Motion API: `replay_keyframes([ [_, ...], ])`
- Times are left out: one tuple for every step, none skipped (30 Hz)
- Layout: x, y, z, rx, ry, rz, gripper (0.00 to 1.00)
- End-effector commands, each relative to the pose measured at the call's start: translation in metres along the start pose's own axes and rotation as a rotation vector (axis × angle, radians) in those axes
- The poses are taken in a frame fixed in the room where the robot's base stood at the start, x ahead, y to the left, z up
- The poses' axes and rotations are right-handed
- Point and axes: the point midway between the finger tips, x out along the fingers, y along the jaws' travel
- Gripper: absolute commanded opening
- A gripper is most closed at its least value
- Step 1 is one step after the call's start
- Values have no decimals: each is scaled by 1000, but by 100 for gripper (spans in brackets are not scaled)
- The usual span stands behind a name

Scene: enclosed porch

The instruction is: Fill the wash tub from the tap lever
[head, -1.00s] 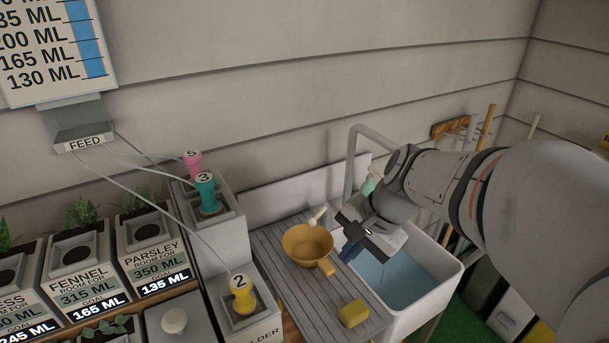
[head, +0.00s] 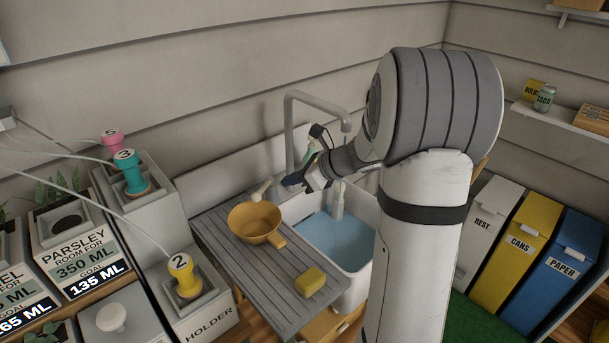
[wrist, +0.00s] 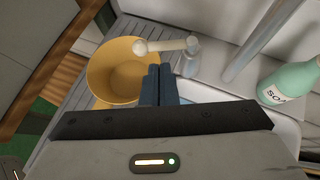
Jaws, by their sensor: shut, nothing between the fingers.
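The white wash tub (head: 357,292) holds blue water. The grey tap spout (head: 290,130) arches over it, and a pale column like running water (head: 338,200) shows below the spout's end. The tap lever (head: 262,190), cream with a round knob, lies at the tub's back left. It shows in the wrist view (wrist: 165,45), pointing left from its grey base. My gripper (head: 290,181) is shut and empty beside the lever. In the wrist view its dark blue fingers (wrist: 160,85) are just below the lever; I cannot tell whether they touch.
A yellow-orange pan (head: 255,222) and a yellow sponge (head: 310,281) lie on the grey drainboard (head: 225,250) left of the tub. A green soap bottle (wrist: 290,80) stands behind the tub. Numbered plugs (head: 185,280) and planters stand left; bins (head: 525,255) stand right.

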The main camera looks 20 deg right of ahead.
Motion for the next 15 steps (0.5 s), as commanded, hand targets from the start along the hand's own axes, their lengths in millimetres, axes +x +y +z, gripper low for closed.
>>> replay_keyframes([
  [13, 1, -1, 0, 2, 5, 0],
  [19, 1, 0, -1, 1, 4, 0],
  [27, 1, 0, -1, 2, 4, 0],
  [33, 1, 0, -1, 2, 3, 0],
  [38, 1, 0, -1, 2, 3, 0],
  [44, 1, 0, -1, 1, 3, 0],
  [48, 1, 0, -1, 1, 3, 0],
  [52, 0, 0, -1, 2, 2, 0],
  [56, 0, 0, -2, 2, 1, 0],
  [60, 0, 0, -2, 1, 1, 0],
  [62, 0, 0, -1, 1, 1, 0],
  [65, 0, 0, -1, 1, 1, 0],
  [66, 0, 0, -1, 1, 1, 0],
  [68, 0, -1, -1, 2, 0, 0],
  [69, 0, -1, -1, 2, -1, 0],
])
